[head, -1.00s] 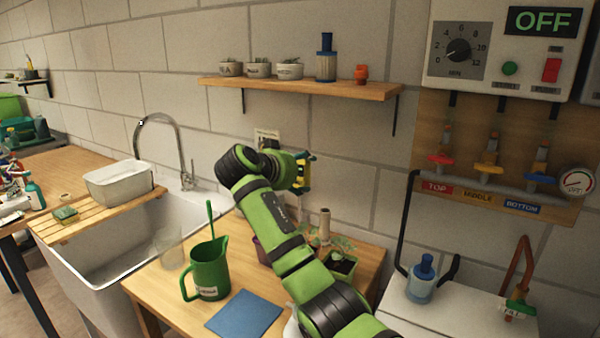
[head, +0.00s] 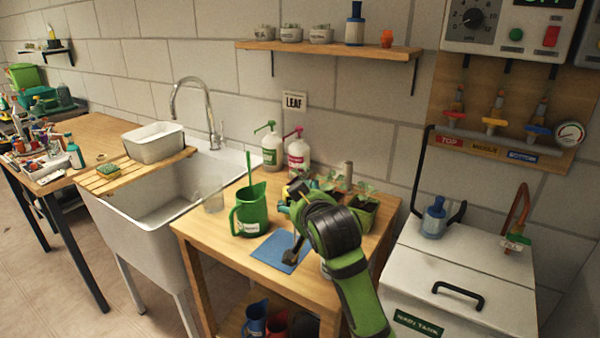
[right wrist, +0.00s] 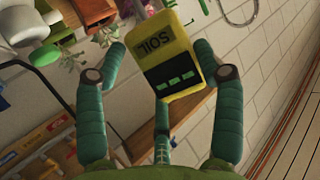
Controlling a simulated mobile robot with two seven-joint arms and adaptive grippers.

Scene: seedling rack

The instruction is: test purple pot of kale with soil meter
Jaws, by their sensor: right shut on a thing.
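In the right wrist view the soil meter (right wrist: 178,50) is a yellow and dark box marked SOIL, with a row of small green bars. My right gripper (head: 291,202) is shut on it, with its fingers on either side of the box. In the head view this gripper is over the back part of the wooden table, by the seedlings. The meter is mostly hidden there by my wrist. Seedling leaves show behind the wrist, and an olive pot (head: 364,212) stands to its right. The purple pot cannot be made out. My left gripper is out of view.
On the table (head: 195,232) are a green watering jug (head: 250,212), a clear glass, a blue mat (head: 270,248), two pump bottles (head: 298,152) and a dark tool-like thing on the mat. A sink (head: 160,200) lies left, a white tank (head: 460,275) right. A LEAF sign hangs behind.

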